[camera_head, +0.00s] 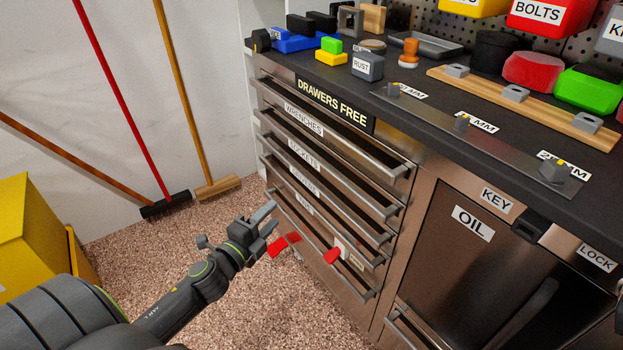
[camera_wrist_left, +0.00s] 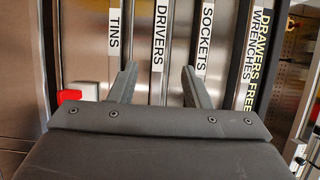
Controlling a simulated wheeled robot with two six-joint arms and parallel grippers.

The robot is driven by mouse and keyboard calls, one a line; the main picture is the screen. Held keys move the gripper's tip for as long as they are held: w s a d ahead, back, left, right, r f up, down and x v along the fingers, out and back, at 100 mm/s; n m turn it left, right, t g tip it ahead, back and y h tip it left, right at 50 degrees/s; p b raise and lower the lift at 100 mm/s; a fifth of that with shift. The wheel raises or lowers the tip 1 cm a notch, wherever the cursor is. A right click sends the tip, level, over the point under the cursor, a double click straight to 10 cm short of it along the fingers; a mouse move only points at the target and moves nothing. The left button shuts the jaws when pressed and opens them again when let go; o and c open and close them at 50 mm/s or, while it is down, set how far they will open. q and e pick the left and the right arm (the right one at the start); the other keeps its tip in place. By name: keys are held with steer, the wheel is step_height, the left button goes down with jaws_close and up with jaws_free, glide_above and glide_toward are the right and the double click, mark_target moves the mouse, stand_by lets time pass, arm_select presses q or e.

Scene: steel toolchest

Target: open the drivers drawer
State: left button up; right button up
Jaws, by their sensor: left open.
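The drivers drawer (camera_head: 303,180) is in the stack on the front of the steel toolchest, below the sockets drawer and above the tins drawer. Its front looks level with its neighbours. Its DRIVERS label (camera_wrist_left: 159,36) shows in the left wrist view, ahead of and between my fingers. My left gripper (camera_head: 268,228) is open, in front of the lower drawers, with nothing seen between its fingers. The fingers (camera_wrist_left: 159,72) also show in the left wrist view, pointing at the drawer fronts. I cannot tell whether they touch the handle.
Drawers labelled wrenches (camera_head: 304,119), sockets (camera_head: 303,154) and tins (camera_head: 303,208) have long bar handles close together. Red pieces (camera_head: 333,256) show by the lowest drawers. Brooms (camera_head: 217,186) lean on the wall, and a yellow box (camera_head: 35,230) stands left. The speckled floor is clear between.

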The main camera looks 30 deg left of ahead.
arm_select(q)
steer(key=p, duration=0.3)
glide_toward(304, 182)
steer(key=w, duration=0.9)
steer(key=shift+w+d+r+p, duration=0.15)
steer(key=shift+w+p, duration=0.1)
steer(key=shift+p, duration=0.05)
steer(key=shift+w, duration=0.55)
arm_select(e)
steer(key=shift+s+d+f+g+h, duration=0.2)
steer(key=shift+s+f+g, duration=0.2)
steer(key=shift+f, duration=0.3)
steer(key=shift+s+d+f+g+h, duration=0.15)
steer(key=shift+s+d+f+g, duration=0.15)
steer(key=shift+f, duration=0.35)
steer(key=shift+s+d+f+g+h, duration=0.15)
steer(key=shift+s+f+g, duration=0.3)
steer(key=shift+f, duration=0.25)
arm_select(q)
steer(key=shift+c, duration=0.4)
jaws_close()
arm_select(e)
steer(key=shift+r, duration=0.1)
